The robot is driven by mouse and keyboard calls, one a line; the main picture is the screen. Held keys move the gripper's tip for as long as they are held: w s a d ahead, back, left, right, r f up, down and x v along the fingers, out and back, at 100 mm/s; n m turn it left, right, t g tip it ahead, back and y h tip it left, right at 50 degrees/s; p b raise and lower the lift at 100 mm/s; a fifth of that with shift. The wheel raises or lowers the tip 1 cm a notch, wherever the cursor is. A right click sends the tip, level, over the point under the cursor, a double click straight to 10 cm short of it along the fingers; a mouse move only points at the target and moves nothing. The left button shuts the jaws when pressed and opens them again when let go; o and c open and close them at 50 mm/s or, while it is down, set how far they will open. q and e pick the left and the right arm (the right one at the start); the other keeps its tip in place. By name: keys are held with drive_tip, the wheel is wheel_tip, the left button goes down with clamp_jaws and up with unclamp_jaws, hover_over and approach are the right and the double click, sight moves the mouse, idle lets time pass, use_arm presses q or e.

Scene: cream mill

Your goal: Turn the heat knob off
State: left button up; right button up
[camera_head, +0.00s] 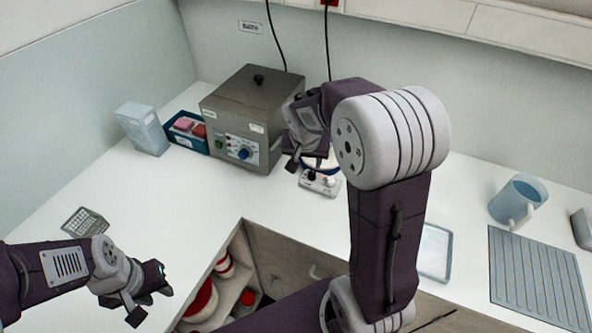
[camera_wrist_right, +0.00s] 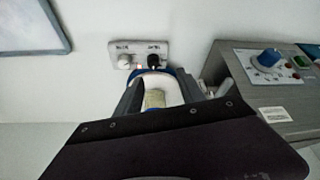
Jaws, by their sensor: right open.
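A small hotplate unit has a pale front panel (camera_head: 320,183) with a dark knob (camera_head: 311,176) on the left and a white knob (camera_head: 331,181) on the right. In the right wrist view the panel (camera_wrist_right: 138,47) appears turned around, with the white knob (camera_wrist_right: 124,61) left and the black knob (camera_wrist_right: 154,61) right. The labels are too small to read. My right gripper (camera_wrist_right: 160,82) is open above the hotplate's blue-and-white top, its fingers short of the knobs. A vessel with yellowish contents (camera_wrist_right: 154,99) shows between the fingers. My left gripper (camera_head: 151,302) looks open and empty over the front left counter.
A grey water bath (camera_head: 239,110) with a blue knob (camera_head: 243,153) stands left of the hotplate. A blue tray (camera_head: 187,132), clear container (camera_head: 143,128) and wire basket (camera_head: 85,222) lie further left. A jug (camera_head: 517,201) and ridged mat (camera_head: 540,276) are at right. An open drawer is in front.

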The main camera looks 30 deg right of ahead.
sight(312, 173)
drive_tip(key=x, duration=0.5)
drive_tip(key=s+d+x, duration=0.1)
drive_tip(key=x, duration=0.2)
drive_tip(key=shift+w+d+f, duration=0.1)
drive_tip(key=shift+f, duration=0.1)
drive_tip(key=shift+d+f, duration=0.1)
drive_tip(key=shift+f, duration=0.15)
drive_tip(key=shift+c, duration=0.3)
clamp_jaws()
